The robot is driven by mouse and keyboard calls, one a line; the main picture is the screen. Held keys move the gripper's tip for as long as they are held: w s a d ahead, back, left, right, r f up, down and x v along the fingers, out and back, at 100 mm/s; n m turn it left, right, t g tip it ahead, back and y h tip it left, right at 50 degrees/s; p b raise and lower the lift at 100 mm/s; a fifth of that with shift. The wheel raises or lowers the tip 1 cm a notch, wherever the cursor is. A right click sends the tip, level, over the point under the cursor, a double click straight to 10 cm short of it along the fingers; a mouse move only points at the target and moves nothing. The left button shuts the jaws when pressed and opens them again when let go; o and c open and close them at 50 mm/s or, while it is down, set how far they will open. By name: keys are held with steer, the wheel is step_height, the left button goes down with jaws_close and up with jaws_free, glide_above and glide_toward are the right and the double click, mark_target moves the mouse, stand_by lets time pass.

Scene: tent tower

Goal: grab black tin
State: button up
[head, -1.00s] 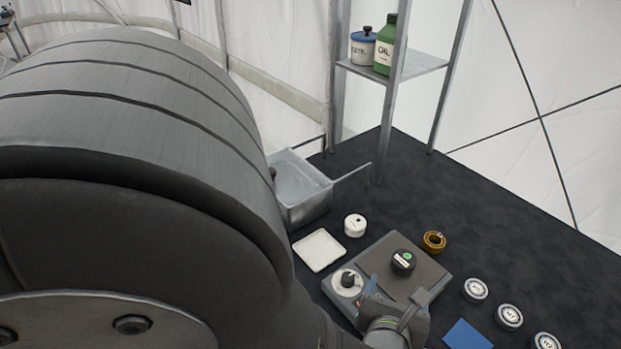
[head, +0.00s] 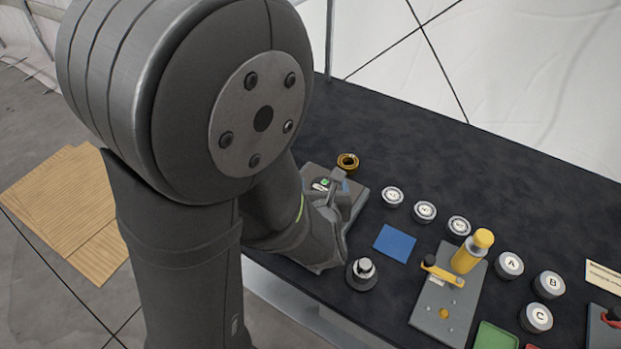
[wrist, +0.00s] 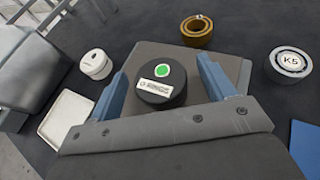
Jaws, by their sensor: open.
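The black tin (wrist: 160,88) is round, with a green dot and a white label on its lid. In the wrist view it sits on the dark plate of a grey device (wrist: 230,70). My gripper (wrist: 162,70) is open, with one blue finger on each side of the tin and visible gaps between. In the head view the tin (head: 321,185) shows only in part beside my gripper (head: 335,184); my arm hides much of the device.
A brass ring (wrist: 197,32) lies beyond the device, and a K5 tin (wrist: 290,62) stands to its right. A white jar (wrist: 95,65) and white tray (wrist: 67,117) are at left. A blue square (head: 394,243) and yellow-handled fixture (head: 445,290) are farther right.

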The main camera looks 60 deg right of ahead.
steer(key=shift+w+d+f, duration=0.1)
steer(key=shift+w+d, duration=0.05)
steer(key=shift+d, duration=0.1)
steer(key=shift+c, duration=0.5)
steer(key=c, duration=1.1)
